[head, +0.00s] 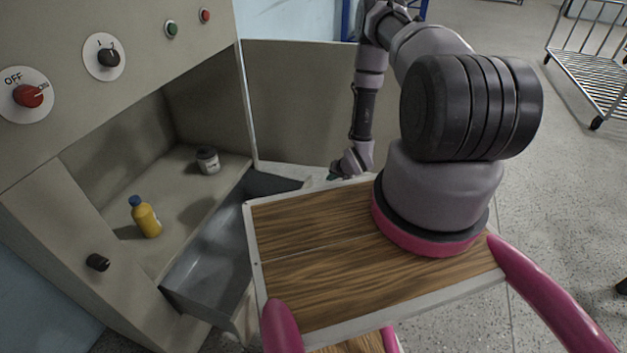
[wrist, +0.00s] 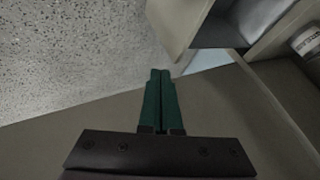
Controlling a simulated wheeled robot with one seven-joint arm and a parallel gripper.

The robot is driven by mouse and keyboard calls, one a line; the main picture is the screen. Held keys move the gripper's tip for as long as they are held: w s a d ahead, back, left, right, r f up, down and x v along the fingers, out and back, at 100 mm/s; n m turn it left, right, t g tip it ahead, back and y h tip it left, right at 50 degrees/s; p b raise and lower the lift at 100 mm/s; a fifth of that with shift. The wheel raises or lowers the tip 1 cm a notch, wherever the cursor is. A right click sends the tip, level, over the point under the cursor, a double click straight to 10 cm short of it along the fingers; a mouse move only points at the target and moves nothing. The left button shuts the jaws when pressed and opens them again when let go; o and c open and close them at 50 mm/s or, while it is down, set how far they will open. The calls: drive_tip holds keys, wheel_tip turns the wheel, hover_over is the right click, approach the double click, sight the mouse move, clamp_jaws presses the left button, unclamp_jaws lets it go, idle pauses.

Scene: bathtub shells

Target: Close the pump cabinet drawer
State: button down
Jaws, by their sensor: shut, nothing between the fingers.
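The pump cabinet (head: 140,80) stands at the left in the head view, with switches on its front panel. Its grey metal drawer (head: 215,255) is pulled out and looks empty; my wooden-topped base hides part of it. In the wrist view the drawer (wrist: 225,25) shows at the upper right. My gripper (head: 338,175) is beyond the drawer's far end in the head view, apart from it. In the wrist view its green fingers (wrist: 160,73) are together and empty, left of and below the drawer's near corner.
A yellow bottle (head: 146,217) and a small jar (head: 208,160) stand on the cabinet's inner shelf. A beige panel (head: 300,100) stands behind the gripper. A wire cart (head: 595,65) is at the far right. Speckled floor is clear at the right.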

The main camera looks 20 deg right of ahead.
drive_tip(key=f, duration=0.1)
approach(309, 186)
drive_tip(key=d+x, duration=0.1)
drive_tip(key=x, duration=0.3)
drive_tip(key=shift+w+a+f, duration=0.1)
drive_tip(key=shift+w+a, duration=0.05)
drive_tip(key=shift+a, duration=0.35)
